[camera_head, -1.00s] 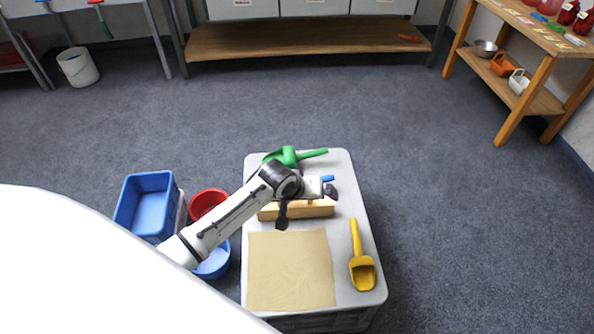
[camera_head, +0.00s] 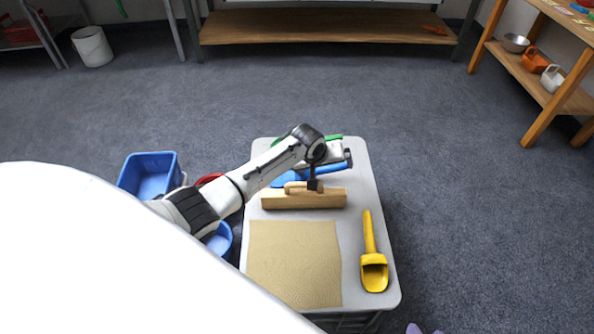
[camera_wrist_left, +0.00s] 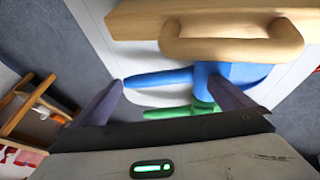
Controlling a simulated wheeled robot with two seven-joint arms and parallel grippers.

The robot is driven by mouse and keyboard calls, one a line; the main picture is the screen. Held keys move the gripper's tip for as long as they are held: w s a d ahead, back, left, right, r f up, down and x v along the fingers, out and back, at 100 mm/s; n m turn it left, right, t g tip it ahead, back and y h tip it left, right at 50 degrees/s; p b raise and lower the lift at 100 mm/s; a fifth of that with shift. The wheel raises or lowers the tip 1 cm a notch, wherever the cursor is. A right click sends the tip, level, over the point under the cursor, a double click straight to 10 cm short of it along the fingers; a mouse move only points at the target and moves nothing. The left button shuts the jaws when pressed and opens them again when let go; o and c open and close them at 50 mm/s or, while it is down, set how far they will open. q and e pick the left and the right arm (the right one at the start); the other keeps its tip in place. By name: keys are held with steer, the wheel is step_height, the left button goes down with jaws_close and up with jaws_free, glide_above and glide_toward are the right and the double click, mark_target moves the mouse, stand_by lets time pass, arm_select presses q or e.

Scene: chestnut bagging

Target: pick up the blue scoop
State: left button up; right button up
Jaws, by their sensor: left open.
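The blue scoop (camera_head: 287,179) lies on the table behind a wooden block tool (camera_head: 300,199), and my left arm partly covers it. In the wrist view the scoop's blue handle (camera_wrist_left: 165,77) shows between the two dark fingers of my left gripper (camera_wrist_left: 168,88). The gripper is open and does not clasp the handle. In the head view the left gripper (camera_head: 346,158) is over the far part of the table, beside the scoop's handle.
A green scoop (camera_head: 333,138) lies behind the blue one, mostly hidden by my arm. A yellow scoop (camera_head: 374,272) lies at the right, beside a tan sheet (camera_head: 295,262). The wooden tool's handle (camera_wrist_left: 235,48) is close to the gripper. Blue and red containers stand left of the table.

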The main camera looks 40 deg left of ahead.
arm_select(q)
steer(key=shift+b+x, duration=0.3)
steer(key=shift+x, duration=0.5)
steer(key=shift+r, duration=0.1)
steer(key=c, duration=0.8)
